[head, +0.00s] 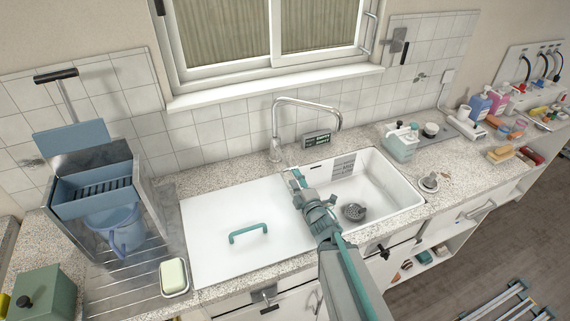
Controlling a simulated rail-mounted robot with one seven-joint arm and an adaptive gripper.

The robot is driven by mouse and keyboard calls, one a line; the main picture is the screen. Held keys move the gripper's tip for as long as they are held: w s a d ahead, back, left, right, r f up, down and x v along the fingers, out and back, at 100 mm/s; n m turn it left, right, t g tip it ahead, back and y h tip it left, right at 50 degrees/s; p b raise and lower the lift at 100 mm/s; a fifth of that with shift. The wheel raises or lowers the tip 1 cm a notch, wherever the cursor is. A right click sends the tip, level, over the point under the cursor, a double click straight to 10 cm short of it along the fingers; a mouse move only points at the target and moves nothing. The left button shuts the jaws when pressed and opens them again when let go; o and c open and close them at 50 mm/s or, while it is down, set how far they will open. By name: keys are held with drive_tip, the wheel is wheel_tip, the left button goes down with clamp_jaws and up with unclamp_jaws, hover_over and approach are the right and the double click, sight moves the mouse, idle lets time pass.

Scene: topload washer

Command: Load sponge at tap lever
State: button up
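The chrome tap (274,125) stands behind the sink, its spout curving to the right. Its lever is too small to make out clearly near the tap's base. My gripper (296,176) is over the sink's middle, just in front of the tap base. Its fingers are small and partly hidden by my wrist, so I cannot tell whether they are open or hold something. A yellow sponge-like block (501,153) lies on the counter at the right, apart from my gripper. A pale yellow block (174,274) sits in a dish at the front left; it may be soap or a sponge.
A white cover (215,215) with a teal handle (248,232) covers the sink's left part. The open right basin (390,185) has a round drain strainer (354,212). Bottles (480,106) crowd the right; a blue-grey box (92,190) stands left.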

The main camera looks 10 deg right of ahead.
sight(285, 159)
drive_tip(key=shift+w+a+f+b, duration=0.15)
drive_tip(key=shift+w+b, duration=0.4)
drive_tip(key=shift+b, duration=0.75)
drive_tip(key=shift+w+a+f+b, duration=0.15)
drive_tip(key=shift+w+b, duration=0.35)
drive_tip(key=shift+b, duration=0.8)
drive_tip(key=w+b, duration=0.2)
drive_tip(key=b, duration=0.1)
drive_tip(key=shift+w+a, duration=0.1)
drive_tip(key=shift+a, duration=0.05)
drive_tip(key=w, duration=0.3)
drive_tip(key=w+p, duration=0.1)
drive_tip(key=shift+w+a+r, duration=0.35)
drive_tip(key=shift+a, duration=0.05)
drive_tip(key=shift+w+a, duration=0.1)
drive_tip(key=shift+w, duration=0.4)
clamp_jaws()
